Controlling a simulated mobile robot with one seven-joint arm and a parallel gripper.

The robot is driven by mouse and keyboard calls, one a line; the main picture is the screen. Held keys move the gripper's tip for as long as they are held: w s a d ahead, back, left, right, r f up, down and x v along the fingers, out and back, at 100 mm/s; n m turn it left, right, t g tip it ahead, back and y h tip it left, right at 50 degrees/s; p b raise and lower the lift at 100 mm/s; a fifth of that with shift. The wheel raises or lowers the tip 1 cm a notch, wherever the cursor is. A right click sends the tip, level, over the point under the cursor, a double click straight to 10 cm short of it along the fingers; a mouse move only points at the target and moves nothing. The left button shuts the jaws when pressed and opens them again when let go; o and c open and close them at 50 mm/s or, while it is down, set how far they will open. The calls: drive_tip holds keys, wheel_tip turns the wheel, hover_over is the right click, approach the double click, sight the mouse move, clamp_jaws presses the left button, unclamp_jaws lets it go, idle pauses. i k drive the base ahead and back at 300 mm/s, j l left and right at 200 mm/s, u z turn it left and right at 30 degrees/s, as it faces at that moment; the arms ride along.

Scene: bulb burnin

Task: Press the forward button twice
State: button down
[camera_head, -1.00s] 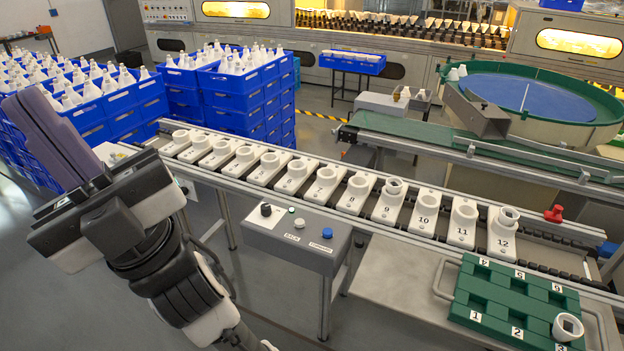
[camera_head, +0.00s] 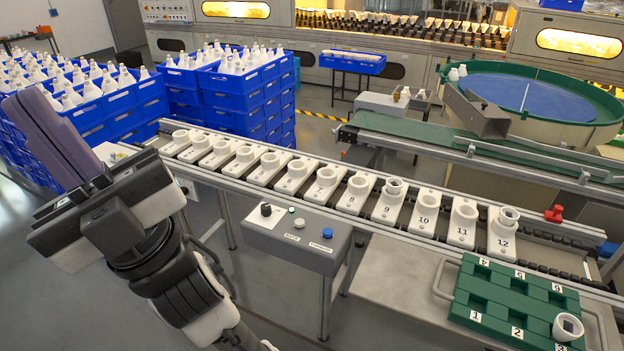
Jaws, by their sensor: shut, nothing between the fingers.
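A grey control box (camera_head: 285,251) stands in front of the conveyor at the picture's middle. On its top are a black knob (camera_head: 266,210), a pale button (camera_head: 299,223) and a blue button (camera_head: 327,233). A small label that seems to read FORWARD lies just in front of the blue button; one like BACK lies by the pale button. My gripper (camera_head: 28,100) is at the far left, its purple fingers shut and empty, pointing up and left. It is well away from the box and touches no button.
A green numbered tray (camera_head: 490,326) with one white piece lies front right. Blue crates (camera_head: 245,105) of bulbs stand behind my gripper. A red knob (camera_head: 554,213) sits beyond holder 12.

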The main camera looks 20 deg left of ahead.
sight(326, 232)
drive_tip(key=i+l, duration=0.1)
drive_tip(key=l, duration=0.3)
drive_tip(key=i+l, duration=0.15)
drive_tip(key=l, duration=0.25)
drive_tip(key=i+l, duration=0.1)
drive_tip(key=l, duration=0.3)
drive_tip(key=u, duration=2.2)
